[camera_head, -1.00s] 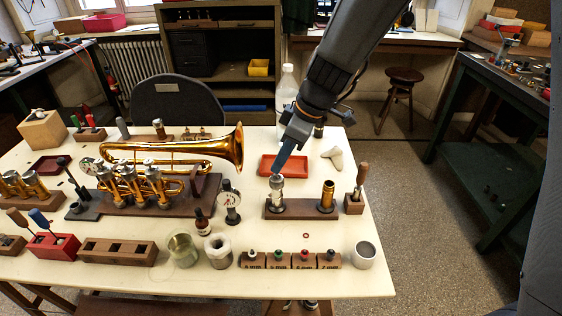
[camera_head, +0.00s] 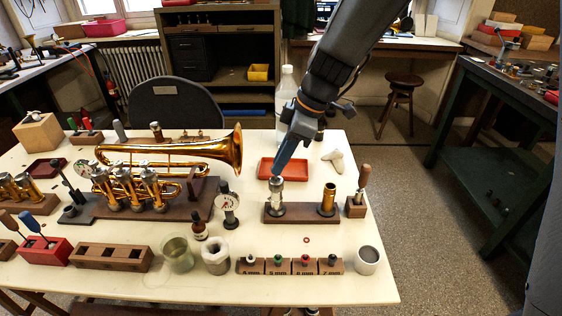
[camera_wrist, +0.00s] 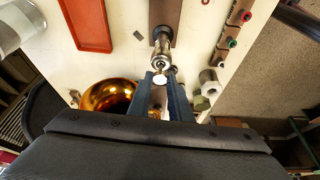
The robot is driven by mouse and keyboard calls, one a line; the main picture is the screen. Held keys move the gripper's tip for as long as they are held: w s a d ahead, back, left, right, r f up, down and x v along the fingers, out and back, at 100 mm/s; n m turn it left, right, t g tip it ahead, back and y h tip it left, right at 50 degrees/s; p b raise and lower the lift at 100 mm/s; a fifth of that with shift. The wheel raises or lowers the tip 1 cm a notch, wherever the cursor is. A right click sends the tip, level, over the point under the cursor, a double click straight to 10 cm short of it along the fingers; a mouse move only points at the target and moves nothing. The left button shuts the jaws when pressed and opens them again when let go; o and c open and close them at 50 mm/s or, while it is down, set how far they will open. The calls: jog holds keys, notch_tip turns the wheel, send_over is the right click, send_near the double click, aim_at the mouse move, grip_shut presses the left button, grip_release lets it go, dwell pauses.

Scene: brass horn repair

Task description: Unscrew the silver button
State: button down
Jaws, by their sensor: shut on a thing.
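The silver button (camera_wrist: 159,80) is a small pale disc in the wrist view, on the top end of a silver valve (camera_wrist: 161,48). In the head view the valve (camera_head: 276,196) stands upright at the left of a wooden block (camera_head: 300,215). My gripper (camera_wrist: 160,76) has its two blue-grey fingers on either side of the button and is shut on it. In the head view my gripper (camera_head: 277,174) points down onto the top of the valve, and its fingers hide the button there.
A brass cylinder (camera_head: 327,199) stands on the same block. A red tray (camera_head: 283,169) lies behind it. Several labelled holders (camera_head: 290,266) and a white cup (camera_head: 367,260) stand in front.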

jog(key=shift+w+n+b, duration=0.1)
jog(key=shift+n+b, duration=0.25)
jog(key=shift+n, duration=0.05)
jog(key=shift+n+g+b, duration=0.4)
jog(key=shift+n+b, duration=0.15)
jog(key=shift+n, duration=0.15)
jog(key=shift+r, duration=0.15)
notch_tip(320, 180, up, 6)
jog(key=p, duration=0.3)
jog(key=shift+r, duration=0.15)
dwell(0.5)
